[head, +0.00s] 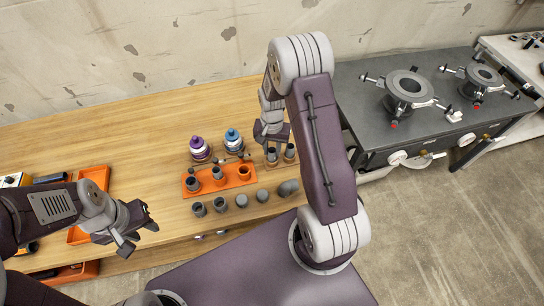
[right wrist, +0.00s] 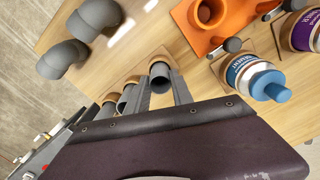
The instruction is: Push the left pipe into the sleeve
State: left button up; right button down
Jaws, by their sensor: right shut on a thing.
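My right gripper (head: 271,138) is over the small wooden rack by the orange block's right end. In the right wrist view, its fingers (right wrist: 165,98) are shut on a grey open-ended pipe (right wrist: 160,76), which stands upright at the rack. Two more pipe ends (right wrist: 127,97) show beside it. The pipe's lower end and how deep it sits are hidden. The orange block (head: 230,184) has several round sockets; dark pipes stand in two, and the right socket (head: 244,172) looks empty. My left gripper (head: 136,228) is open and empty over the table's left front part.
Purple-capped (head: 199,149) and blue-capped (head: 233,140) bottles stand behind the orange block. Several grey fittings (head: 241,200) line the front. Orange trays (head: 92,178) lie at left. A dark bench (head: 430,90) with clamps stands right. The wooden table's back left is clear.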

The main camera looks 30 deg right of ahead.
jog(key=shift+r, duration=0.1)
jog(key=shift+r+p, duration=2.85)
jog(key=shift+r, duration=0.15)
notch_tip(320, 180, up, 2)
jog(key=shift+r+p, duration=0.1)
jog(key=shift+p, duration=0.95)
